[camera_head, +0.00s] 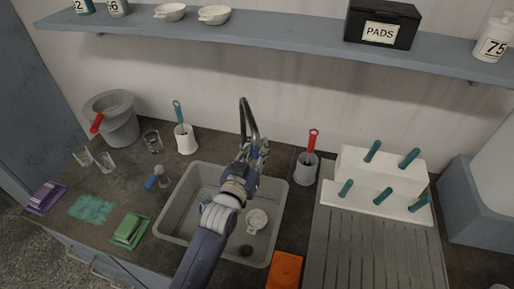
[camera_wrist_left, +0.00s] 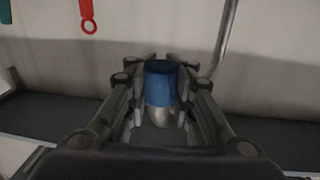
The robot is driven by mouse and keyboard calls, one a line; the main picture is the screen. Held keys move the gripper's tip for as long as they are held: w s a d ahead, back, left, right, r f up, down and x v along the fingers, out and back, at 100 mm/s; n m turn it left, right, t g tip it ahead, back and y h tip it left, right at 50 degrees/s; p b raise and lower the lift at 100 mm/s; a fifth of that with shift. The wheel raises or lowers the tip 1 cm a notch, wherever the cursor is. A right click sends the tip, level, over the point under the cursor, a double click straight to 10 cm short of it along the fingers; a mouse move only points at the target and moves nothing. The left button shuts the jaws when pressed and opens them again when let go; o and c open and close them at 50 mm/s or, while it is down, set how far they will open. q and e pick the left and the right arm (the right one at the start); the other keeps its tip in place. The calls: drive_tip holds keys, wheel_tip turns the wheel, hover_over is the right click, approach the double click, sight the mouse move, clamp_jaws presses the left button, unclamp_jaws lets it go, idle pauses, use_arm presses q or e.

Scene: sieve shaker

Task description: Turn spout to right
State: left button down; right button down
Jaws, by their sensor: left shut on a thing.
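The metal spout (camera_head: 246,117) rises behind the grey sink (camera_head: 173,213) and arches forward to my left gripper (camera_head: 258,150). The left fingers are shut at the spout's front end, above the sink, and hide most of that end in the head view. In the left wrist view, a blue collar (camera_wrist_left: 160,82) with a silver part (camera_wrist_left: 160,116) sits between the fingers of my left gripper (camera_wrist_left: 161,72). A thin metal tube of the spout (camera_wrist_left: 224,32) shows to its right. My right gripper is not in view.
A red-handled brush in a grey holder (camera_head: 305,170) stands right of the sink, and a teal-handled one in a white holder (camera_head: 186,141) left.

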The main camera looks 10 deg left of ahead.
use_arm(q)
drive_tip(key=shift+s+d+f, duration=0.2)
drive_tip(key=shift+f, duration=0.25)
drive_tip(key=c, duration=1.5)
unclamp_jaws()
drive_tip(key=shift+o, duration=0.7)
drive_tip(key=shift+s+d+r, duration=0.1)
drive_tip(key=shift+s+r, duration=0.15)
drive_tip(key=shift+r, duration=0.1)
drive_tip(key=shift+w, duration=0.1)
drive_tip(key=shift+s+a, duration=0.3)
drive_tip(key=v, duration=1.1)
drive_tip(key=shift+s, duration=0.3)
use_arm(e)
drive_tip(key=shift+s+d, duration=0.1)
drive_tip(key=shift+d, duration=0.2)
